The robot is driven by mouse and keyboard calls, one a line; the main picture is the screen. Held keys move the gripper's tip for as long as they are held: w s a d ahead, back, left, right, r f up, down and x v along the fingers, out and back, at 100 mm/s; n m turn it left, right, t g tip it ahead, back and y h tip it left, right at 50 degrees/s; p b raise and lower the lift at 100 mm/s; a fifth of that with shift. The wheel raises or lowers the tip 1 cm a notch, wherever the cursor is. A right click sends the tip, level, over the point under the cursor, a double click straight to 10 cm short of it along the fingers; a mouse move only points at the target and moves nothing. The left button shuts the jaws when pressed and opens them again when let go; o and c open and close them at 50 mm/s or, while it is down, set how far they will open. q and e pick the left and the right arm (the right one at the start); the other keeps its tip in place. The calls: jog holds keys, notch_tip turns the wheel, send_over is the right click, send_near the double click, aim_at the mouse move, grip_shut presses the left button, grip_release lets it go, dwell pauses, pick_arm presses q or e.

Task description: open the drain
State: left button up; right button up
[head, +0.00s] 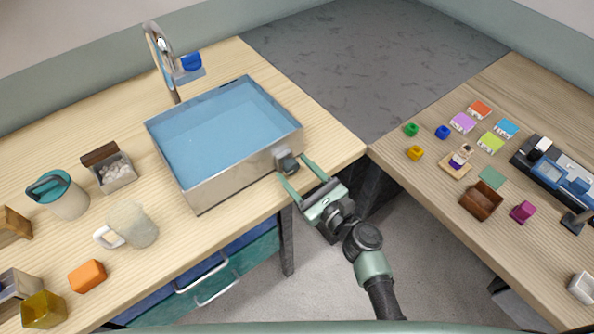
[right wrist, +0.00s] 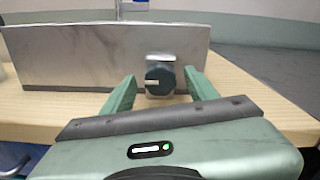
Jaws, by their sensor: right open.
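A metal basin (head: 225,181) filled with blue water stands on the wooden counter. A dark round knob (head: 288,164) sits on a grey mount on the basin's front wall, near its right end. In the right wrist view the knob (right wrist: 160,82) shows a pale mark pointing left. My right gripper (head: 293,168) is open in front of the basin. In the right wrist view its fingers (right wrist: 159,77) stand on either side of the knob; whether they touch it I cannot tell. The drain opening is not visible. My left gripper is out of view.
A tap (head: 163,62) with a blue handle stands behind the basin. A grey-white mug (head: 138,228), a teal-lidded jar (head: 65,196) and an orange block (head: 88,276) stand to the left. The right counter (head: 420,190) holds several small objects. A floor gap separates the counters.

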grip_shut()
jog(key=n+b, duration=0.3)
jog(key=n, duration=0.1)
jog(key=shift+f+b, duration=0.2)
jog(key=shift+b, duration=0.2)
jog(key=n+b, duration=0.2)
jog(key=n, duration=0.2)
jog(key=shift+n+b, duration=0.3)
jog(key=shift+n, duration=0.1)
jog(key=n+b, duration=0.1)
jog(key=n, duration=0.3)
jog(key=shift+r+n, duration=0.1)
jog(key=shift+n, duration=0.2)
jog(key=shift+n+b, duration=0.4)
jog(key=shift+n, duration=1.9)
